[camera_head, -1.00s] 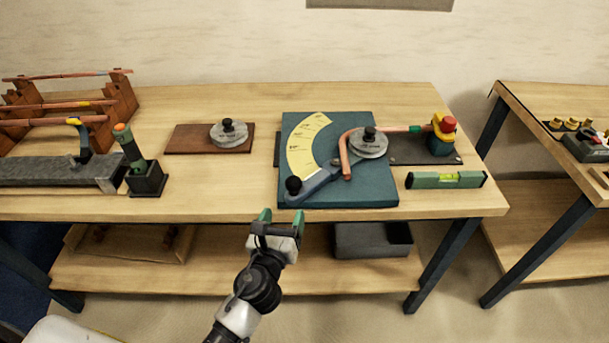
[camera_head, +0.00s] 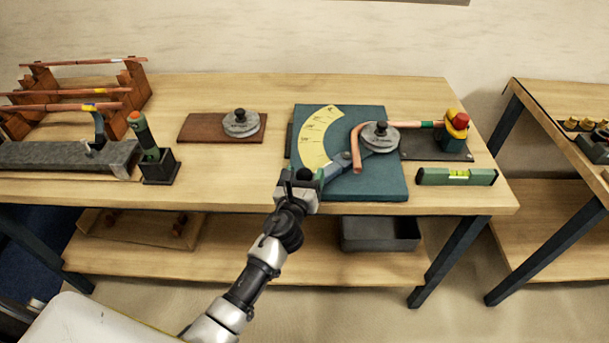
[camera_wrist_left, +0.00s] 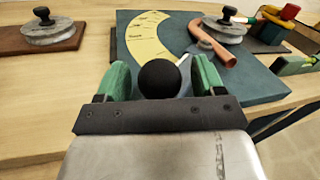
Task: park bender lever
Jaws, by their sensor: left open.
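The bender lever (camera_head: 338,166) is a blue-grey arm on a teal bender plate (camera_head: 385,188). It runs from the round grey former (camera_head: 380,136) toward the plate's front left edge and ends in a black ball knob (camera_wrist_left: 164,79). A bent copper tube (camera_head: 357,150) curls around the former. My left gripper (camera_head: 302,182) is at the knob end and hides much of it in the head view. In the left wrist view its green fingers (camera_wrist_left: 163,80) are open, one on each side of the knob; contact cannot be told. My right gripper is not in view.
A yellow angle scale (camera_head: 316,138) lies on the plate. A green level (camera_head: 457,177) and a red-topped clamp (camera_head: 456,128) are to the right. A torch in a black holder (camera_head: 160,168) and a spare former (camera_head: 241,122) on a brown board are left.

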